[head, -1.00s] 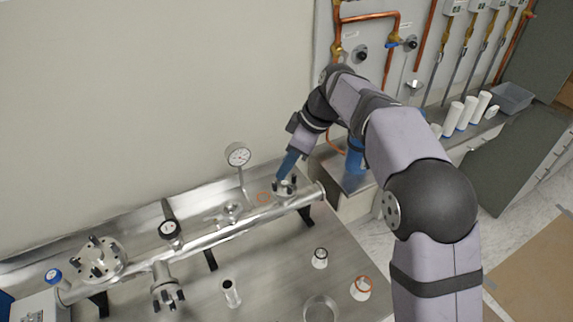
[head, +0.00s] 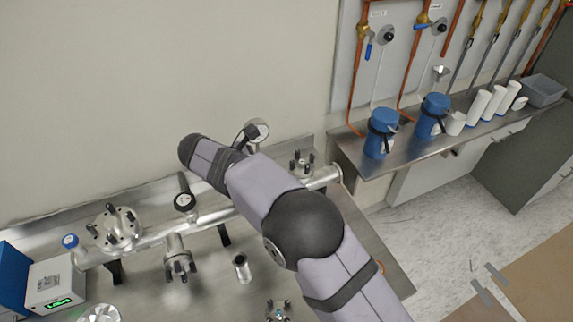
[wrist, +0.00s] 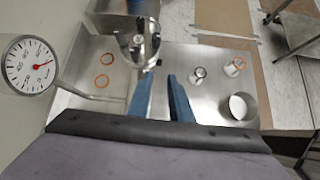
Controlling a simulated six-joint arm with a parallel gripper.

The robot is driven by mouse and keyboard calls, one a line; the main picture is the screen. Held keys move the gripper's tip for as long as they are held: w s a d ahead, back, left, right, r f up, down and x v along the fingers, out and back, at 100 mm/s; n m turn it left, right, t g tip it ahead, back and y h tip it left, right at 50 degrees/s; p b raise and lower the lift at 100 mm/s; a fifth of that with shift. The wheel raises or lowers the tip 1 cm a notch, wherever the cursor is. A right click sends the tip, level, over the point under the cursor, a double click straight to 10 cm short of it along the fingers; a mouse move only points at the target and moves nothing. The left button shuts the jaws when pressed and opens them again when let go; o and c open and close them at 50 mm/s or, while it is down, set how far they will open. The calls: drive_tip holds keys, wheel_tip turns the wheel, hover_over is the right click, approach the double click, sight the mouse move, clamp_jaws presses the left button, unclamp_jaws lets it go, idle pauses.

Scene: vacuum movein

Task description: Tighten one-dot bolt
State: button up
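In the head view, a steel manifold tube runs along the bench, with a bolted flange (head: 302,165) near its right end. Its dark bolts stand upright. Another bolted flange (head: 115,228) is at the left, and a bolted port (head: 178,262) is in the middle. In the wrist view, a metal flange with bolts (wrist: 137,45) lies beyond my gripper (wrist: 157,80). The two blue fingers are apart with nothing between them. In the head view the arm hides my gripper. Dot marks are too small to make out, so I cannot tell which bolt has one dot.
A dial gauge (wrist: 30,65) stands close at left in the wrist view. Orange rings (wrist: 100,80) lie on the bench. Blue canisters (head: 381,133) stand on the right shelf.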

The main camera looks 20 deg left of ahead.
sight(292, 165)
drive_tip(key=a+r+n+t+h, duration=0.1)
drive_tip(key=a+r+n+t, duration=0.2)
drive_tip(key=a+r+t, duration=0.15)
drive_tip(key=shift+t, duration=0.35)
drive_tip(key=shift+s+d+p+x, duration=0.1)
drive_tip(key=shift+p+x, duration=0.25)
drive_tip(key=shift+x, duration=0.55)
drive_tip(key=shift+s+d+p+x, duration=0.15)
drive_tip(key=shift+p+x, duration=0.2)
drive_tip(key=shift+x, duration=0.5)
drive_tip(key=shift+s+d+p+x, duration=0.1)
drive_tip(key=shift+p+x, duration=0.25)
drive_tip(key=shift+x, duration=0.55)
drive_tip(key=shift+f+p+x, duration=0.25)
drive_tip(key=shift+p+x, duration=0.05)
drive_tip(key=shift+x, duration=0.8)
drive_tip(key=shift+s+a, duration=0.1)
clamp_jaws()
